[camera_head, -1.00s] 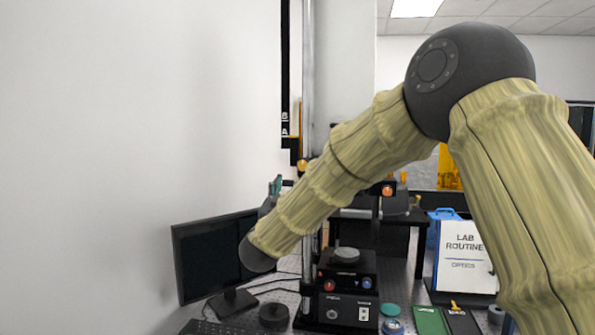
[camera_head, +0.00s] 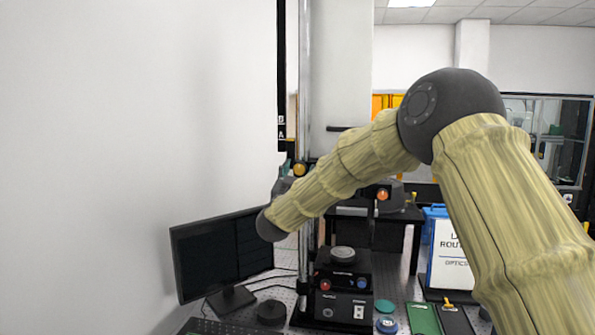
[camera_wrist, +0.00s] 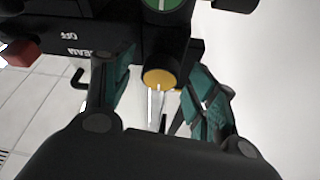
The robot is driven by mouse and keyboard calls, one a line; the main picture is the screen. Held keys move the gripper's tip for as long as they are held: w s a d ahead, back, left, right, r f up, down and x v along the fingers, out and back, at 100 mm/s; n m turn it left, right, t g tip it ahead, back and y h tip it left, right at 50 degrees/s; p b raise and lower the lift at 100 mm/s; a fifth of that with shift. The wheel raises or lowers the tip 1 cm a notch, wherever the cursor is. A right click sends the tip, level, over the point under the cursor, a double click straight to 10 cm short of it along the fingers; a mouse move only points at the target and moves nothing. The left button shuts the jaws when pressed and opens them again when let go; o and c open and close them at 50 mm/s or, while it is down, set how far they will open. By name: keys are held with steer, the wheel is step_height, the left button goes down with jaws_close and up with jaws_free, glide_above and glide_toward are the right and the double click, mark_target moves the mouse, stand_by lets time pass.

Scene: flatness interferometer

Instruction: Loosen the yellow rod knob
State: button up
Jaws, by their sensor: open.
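The yellow rod knob (camera_head: 299,169) is a small round knob on the vertical rod (camera_head: 305,90). In the wrist view the yellow knob (camera_wrist: 159,78) faces me, with a pale line on its face. My gripper (camera_wrist: 160,82) is open, its green-padded fingers to the left and right of the knob. A gap shows between the knob and each finger; the depth is hard to judge. In the head view my gripper (camera_head: 284,170) is just left of the knob, mostly hidden by my arm.
An orange knob (camera_head: 382,194) sits on a dark unit right of the rod. Below is a black control box (camera_head: 343,285) with red and blue buttons. A monitor (camera_head: 222,253) stands left. A red part (camera_wrist: 20,52) shows in the wrist view. A white wall closes the left side.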

steer(key=shift+c, duration=0.3)
steer(key=c, duration=0.9)
steer(key=shift+c, duration=0.2)
